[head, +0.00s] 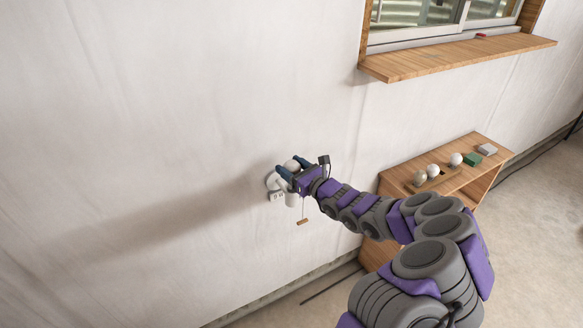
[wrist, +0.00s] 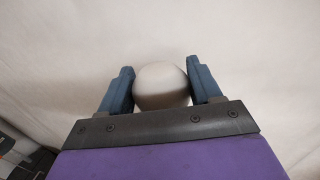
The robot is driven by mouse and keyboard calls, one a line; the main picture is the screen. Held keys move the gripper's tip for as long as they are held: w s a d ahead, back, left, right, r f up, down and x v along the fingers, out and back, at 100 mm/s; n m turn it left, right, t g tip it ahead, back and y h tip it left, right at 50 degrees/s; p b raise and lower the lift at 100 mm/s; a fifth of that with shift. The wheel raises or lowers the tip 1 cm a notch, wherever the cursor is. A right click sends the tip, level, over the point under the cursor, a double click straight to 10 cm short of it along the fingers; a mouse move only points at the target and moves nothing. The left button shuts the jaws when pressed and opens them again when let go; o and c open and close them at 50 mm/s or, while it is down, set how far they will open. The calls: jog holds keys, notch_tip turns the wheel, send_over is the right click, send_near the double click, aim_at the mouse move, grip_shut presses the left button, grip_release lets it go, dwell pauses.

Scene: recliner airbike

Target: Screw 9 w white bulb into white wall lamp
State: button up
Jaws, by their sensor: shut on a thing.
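My gripper (head: 289,168) is at the white wall lamp (head: 291,199), which is fixed to the wall and has a pull cord hanging below it. In the wrist view, the two blue fingers of my gripper (wrist: 160,85) are shut on a round white bulb (wrist: 162,84). In the head view the bulb (head: 292,164) shows between the fingers, right at the top of the lamp. The bulb's base is hidden, so I cannot tell how it sits in the lamp's socket.
A wooden cabinet (head: 486,175) stands to the right against the wall. On it are several round bulbs (head: 432,171), a green box (head: 472,160) and a grey box (head: 487,149). A window with a wooden sill (head: 450,58) is above. The wall left of the lamp is bare.

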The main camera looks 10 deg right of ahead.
jog(key=shift+f+b, duration=0.45)
jog(key=shift+f, duration=0.6)
jog(key=o, duration=1.1)
jog(key=p+v, duration=0.2)
jog(key=v, duration=1.5)
jog(key=shift+s+d+f, duration=0.1)
jog(key=shift+d, duration=0.05)
